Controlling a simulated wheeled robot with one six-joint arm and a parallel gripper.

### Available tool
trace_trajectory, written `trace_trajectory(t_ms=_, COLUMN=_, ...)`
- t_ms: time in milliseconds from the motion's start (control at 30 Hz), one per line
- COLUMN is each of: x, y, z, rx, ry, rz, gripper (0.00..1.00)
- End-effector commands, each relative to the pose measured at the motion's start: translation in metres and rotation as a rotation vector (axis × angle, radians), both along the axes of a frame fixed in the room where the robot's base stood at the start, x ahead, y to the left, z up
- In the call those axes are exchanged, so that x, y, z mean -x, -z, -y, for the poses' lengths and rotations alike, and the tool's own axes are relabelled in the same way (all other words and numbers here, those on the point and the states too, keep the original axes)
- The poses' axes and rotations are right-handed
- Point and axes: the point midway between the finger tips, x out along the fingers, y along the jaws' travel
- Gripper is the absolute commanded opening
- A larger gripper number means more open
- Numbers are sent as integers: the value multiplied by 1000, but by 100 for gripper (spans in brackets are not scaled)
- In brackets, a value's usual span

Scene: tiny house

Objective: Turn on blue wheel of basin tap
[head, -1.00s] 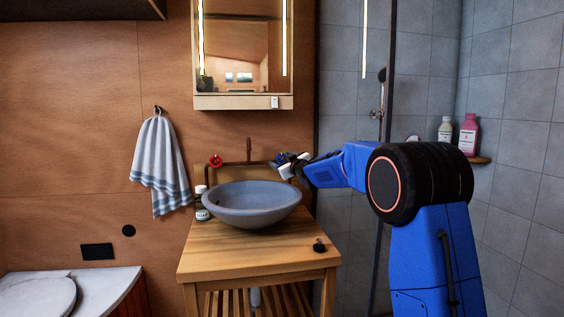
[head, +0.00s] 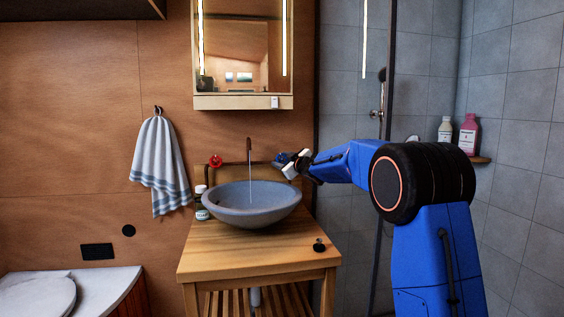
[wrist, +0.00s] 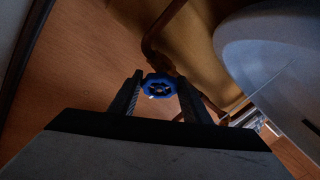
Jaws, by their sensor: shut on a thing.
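The blue wheel (wrist: 159,86) of the basin tap sits between my gripper's two fingertips (wrist: 158,90) in the wrist view, and the fingers are shut on it. In the head view my gripper (head: 291,166) is at the right of the tap, beside the blue wheel (head: 281,159), which it partly hides. The tap spout (head: 249,147) rises behind the grey basin (head: 225,212), and a thin stream of water (head: 250,180) falls from it into the basin. The red wheel (head: 215,161) is on the left of the tap, apart from my gripper.
The basin stands on a wooden washstand (head: 230,252) with a small bottle (head: 201,204) at its left and a dark small object (head: 319,245) at its front right. A mirror cabinet (head: 243,103) hangs above. A glass shower edge (head: 386,110) stands near my arm.

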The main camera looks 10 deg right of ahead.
Motion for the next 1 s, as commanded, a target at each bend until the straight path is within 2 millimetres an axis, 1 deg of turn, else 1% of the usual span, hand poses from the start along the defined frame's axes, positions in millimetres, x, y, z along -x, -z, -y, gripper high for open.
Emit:
trace_trajectory(t_ms=500, x=-1, y=0, z=1, rx=285, ry=-137, rz=-1, gripper=21)
trace_trajectory(t_ms=733, x=0, y=0, z=0, rx=367, ry=-179, rz=-1, gripper=21)
trace_trajectory(t_ms=1000, x=0, y=0, z=0, rx=410, ry=-200, rz=-1, gripper=21)
